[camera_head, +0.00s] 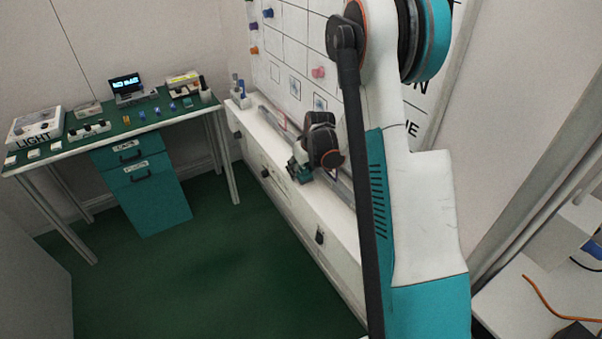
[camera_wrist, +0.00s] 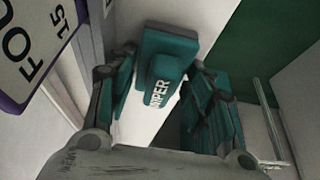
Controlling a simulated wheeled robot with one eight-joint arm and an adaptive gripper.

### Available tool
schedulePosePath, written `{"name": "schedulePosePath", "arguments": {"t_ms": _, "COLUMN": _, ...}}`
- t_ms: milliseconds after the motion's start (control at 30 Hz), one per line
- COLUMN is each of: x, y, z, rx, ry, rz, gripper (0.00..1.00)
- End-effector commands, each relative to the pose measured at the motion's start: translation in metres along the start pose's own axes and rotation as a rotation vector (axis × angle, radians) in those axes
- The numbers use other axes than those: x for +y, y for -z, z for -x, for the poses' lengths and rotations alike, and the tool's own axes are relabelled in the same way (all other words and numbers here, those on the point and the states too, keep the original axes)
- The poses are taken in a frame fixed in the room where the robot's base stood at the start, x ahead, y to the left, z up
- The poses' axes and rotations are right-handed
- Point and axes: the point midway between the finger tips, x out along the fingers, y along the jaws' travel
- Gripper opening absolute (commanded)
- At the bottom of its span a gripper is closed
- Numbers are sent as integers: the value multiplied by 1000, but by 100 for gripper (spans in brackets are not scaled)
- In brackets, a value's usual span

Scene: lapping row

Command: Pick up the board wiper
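The board wiper (camera_wrist: 162,85), a teal block with a raised grip lettered "WIPER", shows in the middle of the wrist view. It lies on the white ledge (camera_wrist: 150,122) below the whiteboard. My gripper (camera_wrist: 160,65) is open, with one finger on each side of the wiper. Pale ledge shows between the wiper's grip and the fingers, so they look apart from it. In the head view my gripper (camera_head: 300,170) is low over the ledge. The wiper cannot be told apart from the gripper there.
The whiteboard (camera_head: 290,60) with coloured magnets rises behind the ledge. A marker holder (camera_head: 238,92) stands at the ledge's far end. A green-topped bench (camera_head: 115,128) with several devices stands at the left. Green floor (camera_head: 200,265) is clear in front. A printed sign (camera_wrist: 40,45) is close at the wrist view's left.

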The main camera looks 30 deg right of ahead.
Motion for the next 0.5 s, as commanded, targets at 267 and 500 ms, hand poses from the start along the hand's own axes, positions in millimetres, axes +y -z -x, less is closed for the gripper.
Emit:
{"name": "schedulePosePath", "arguments": {"t_ms": 267, "x": 0, "y": 0, "z": 0, "rx": 0, "ry": 0, "rz": 0, "gripper": 17}}
{"name": "schedulePosePath", "arguments": {"t_ms": 500, "x": 0, "y": 2, "z": 4, "rx": 0, "ry": 0, "rz": 0, "gripper": 17}}
